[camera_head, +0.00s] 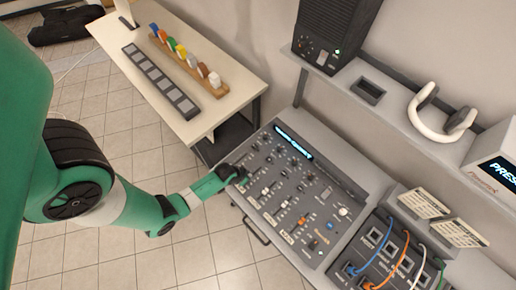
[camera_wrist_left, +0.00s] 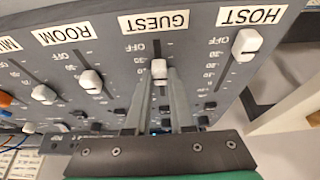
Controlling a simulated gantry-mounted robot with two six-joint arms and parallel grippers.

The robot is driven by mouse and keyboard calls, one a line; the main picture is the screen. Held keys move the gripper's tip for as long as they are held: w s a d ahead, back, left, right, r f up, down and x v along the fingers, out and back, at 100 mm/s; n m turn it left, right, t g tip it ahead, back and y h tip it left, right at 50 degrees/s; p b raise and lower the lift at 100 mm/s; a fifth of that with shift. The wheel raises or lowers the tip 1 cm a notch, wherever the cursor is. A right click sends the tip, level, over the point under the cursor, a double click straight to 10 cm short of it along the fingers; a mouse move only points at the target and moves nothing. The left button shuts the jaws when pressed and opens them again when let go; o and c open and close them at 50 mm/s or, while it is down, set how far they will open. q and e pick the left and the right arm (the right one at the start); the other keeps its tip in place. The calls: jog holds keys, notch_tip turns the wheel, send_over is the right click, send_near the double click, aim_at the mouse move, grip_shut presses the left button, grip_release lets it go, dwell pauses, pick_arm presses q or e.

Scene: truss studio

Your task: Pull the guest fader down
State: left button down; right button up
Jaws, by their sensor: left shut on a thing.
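The guest fader (camera_wrist_left: 159,69) has a white cap in a dark slot below the GUEST label (camera_wrist_left: 153,22) in the left wrist view. Its cap sits a short way from the OFF mark at the label end of the slot. My left gripper (camera_wrist_left: 159,76) has one finger on each side of this cap and is shut on it. In the head view my left gripper (camera_head: 238,173) is at the near left edge of the mixer panel (camera_head: 322,200) and hides the fader there. My right gripper is not in view.
The host fader (camera_wrist_left: 246,43) is to the right of the guest one in the left wrist view, and the room fader (camera_wrist_left: 90,80) to the left. Several knobs and other faders cover the panel. A patch panel with coloured cables (camera_head: 390,252) adjoins it at lower right.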

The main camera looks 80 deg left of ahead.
pick_arm(q)
jog(key=s, duration=0.1)
jog(key=s+d, duration=0.1)
jog(key=s, duration=0.1)
jog(key=shift+d+p, duration=0.3)
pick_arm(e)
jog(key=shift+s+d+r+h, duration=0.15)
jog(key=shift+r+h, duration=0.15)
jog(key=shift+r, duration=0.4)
pick_arm(q)
jog(key=c, duration=0.8)
grip_release()
jog(key=shift+s+d, duration=0.1)
jog(key=shift+s, duration=0.1)
jog(key=shift+o, duration=0.2)
jog(key=shift+w, duration=0.1)
